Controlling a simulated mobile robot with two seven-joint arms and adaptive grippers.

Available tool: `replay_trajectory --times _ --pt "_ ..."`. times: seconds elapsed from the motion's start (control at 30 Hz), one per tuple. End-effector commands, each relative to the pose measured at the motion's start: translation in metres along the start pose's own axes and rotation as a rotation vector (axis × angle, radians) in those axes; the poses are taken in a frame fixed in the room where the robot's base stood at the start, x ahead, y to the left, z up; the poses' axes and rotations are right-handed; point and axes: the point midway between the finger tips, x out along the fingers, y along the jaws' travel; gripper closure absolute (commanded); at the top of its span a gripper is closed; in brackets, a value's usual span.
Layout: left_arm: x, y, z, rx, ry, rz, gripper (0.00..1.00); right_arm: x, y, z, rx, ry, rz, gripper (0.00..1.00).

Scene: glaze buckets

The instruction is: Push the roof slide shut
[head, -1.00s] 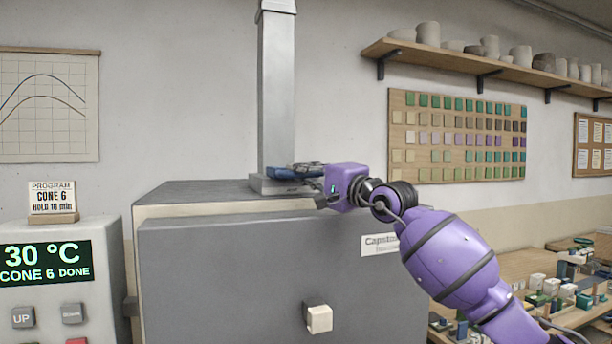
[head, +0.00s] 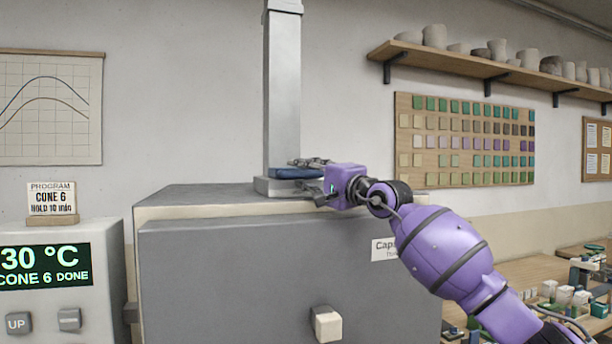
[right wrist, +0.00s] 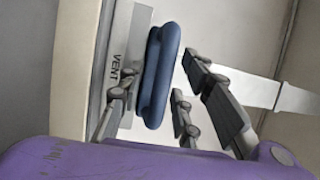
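The roof slide shows as a blue handle (head: 296,173) at the foot of the flue on top of the grey kiln (head: 250,265). In the right wrist view the blue handle (right wrist: 160,75) stands beside a pale plate marked VENT (right wrist: 118,65). My right gripper (head: 312,174) is at the handle, above the kiln's top edge. In the right wrist view my right gripper (right wrist: 155,90) is open, with fingers on both sides of the handle. A gap shows on the right side; contact on the left is unclear. How far the slide stands open is hidden. My left gripper is out of view.
The square metal flue (head: 282,95) rises behind the handle. A control box (head: 60,270) reading 30 °C, CONE 6 DONE stands left of the kiln. A table with small blocks (head: 565,295) is at the right. A wall shelf (head: 480,70) holds pots.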

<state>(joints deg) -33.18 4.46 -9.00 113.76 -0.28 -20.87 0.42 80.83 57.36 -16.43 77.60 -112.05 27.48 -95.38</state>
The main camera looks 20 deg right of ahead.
Motion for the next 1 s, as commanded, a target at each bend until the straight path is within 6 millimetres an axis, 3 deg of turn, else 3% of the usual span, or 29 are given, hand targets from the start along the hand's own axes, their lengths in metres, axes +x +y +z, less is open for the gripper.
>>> replay_trajectory --times 0.27,0.7,1.0 --pt "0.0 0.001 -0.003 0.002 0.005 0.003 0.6 -0.013 0.001 -0.001 -0.001 0.0 0.0 0.68" --pt "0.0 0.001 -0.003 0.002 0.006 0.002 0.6 -0.1 0.001 -0.001 -0.002 0.001 0.002 0.68" --pt "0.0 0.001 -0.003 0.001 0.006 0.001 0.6 -0.12 0.001 0.0 0.0 0.0 0.0 0.68"
